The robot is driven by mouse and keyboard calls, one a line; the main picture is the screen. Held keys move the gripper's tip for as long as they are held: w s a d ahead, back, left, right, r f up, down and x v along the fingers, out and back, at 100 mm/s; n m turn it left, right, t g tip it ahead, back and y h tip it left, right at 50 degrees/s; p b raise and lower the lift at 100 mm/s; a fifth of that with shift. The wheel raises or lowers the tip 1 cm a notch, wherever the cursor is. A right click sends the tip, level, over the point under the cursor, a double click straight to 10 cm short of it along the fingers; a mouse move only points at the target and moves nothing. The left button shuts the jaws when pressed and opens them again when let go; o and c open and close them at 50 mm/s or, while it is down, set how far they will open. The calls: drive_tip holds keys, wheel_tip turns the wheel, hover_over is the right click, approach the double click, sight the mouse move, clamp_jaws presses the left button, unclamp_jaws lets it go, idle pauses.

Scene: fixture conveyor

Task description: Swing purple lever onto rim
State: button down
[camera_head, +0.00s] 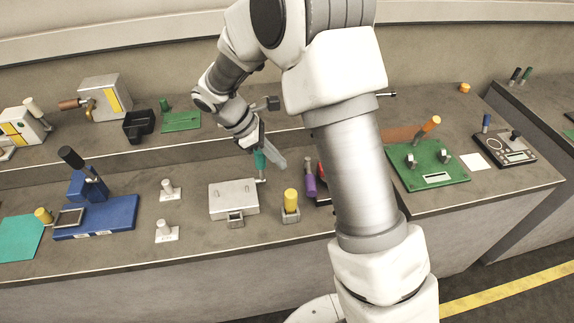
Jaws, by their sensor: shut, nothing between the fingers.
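The purple lever (310,182) stands at the middle of the front bench, just left of my arm's large grey link. Its base appears to be a red and black fixture (322,198), mostly hidden behind that link. I cannot make out the rim. My gripper (280,164) points down and right, above the back of the front bench. It is shut and empty, to the left of the purple lever and apart from it. A teal handle (260,159) shows close beside the gripper; I cannot tell whether they touch.
A silver box (233,198) and a yellow-topped block (291,204) stand left of the purple lever. A blue press (95,210) is further left. A green board (430,167) with an orange handle lies right of my arm. The bench front between box and press holds two small posts.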

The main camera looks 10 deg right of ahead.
sight(307, 180)
drive_tip(key=x, duration=0.9)
drive_tip(key=shift+s+d+n+t+b, duration=0.25)
drive_tip(key=shift+d+n+t, duration=0.15)
drive_tip(key=shift+d+n, duration=0.25)
drive_tip(key=shift+s+d+n+t+b, duration=0.3)
drive_tip(key=shift+d+n+t, duration=0.1)
drive_tip(key=shift+n, duration=0.35)
drive_tip(key=p+v, duration=0.7)
drive_tip(key=v, duration=0.3)
drive_tip(key=shift+w, duration=0.2)
